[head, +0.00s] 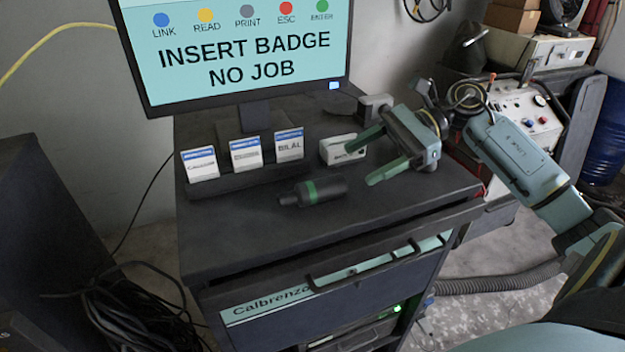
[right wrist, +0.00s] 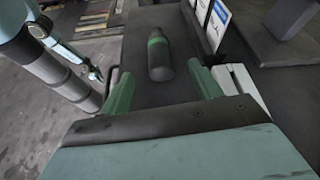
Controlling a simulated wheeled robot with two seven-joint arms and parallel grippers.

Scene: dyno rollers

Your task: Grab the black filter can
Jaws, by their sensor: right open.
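The black filter can (head: 313,191), a dark cylinder with a green band and a narrower end, lies on its side on the dark cart top. In the right wrist view the can (right wrist: 158,55) lies just beyond and between the fingertips, lengthwise to the view. My right gripper (head: 362,164) is open and empty, a little to the right of the can in the head view, apart from it. It also shows in the right wrist view (right wrist: 160,75). My left gripper is outside the head view; an arm at the left of the right wrist view ends too small to read.
A rack (head: 250,177) with three white and blue badge cards stands behind the can. A small white box (head: 342,149) sits close to the right gripper's far finger. A monitor (head: 240,45) stands at the back. The cart top in front of the can is clear.

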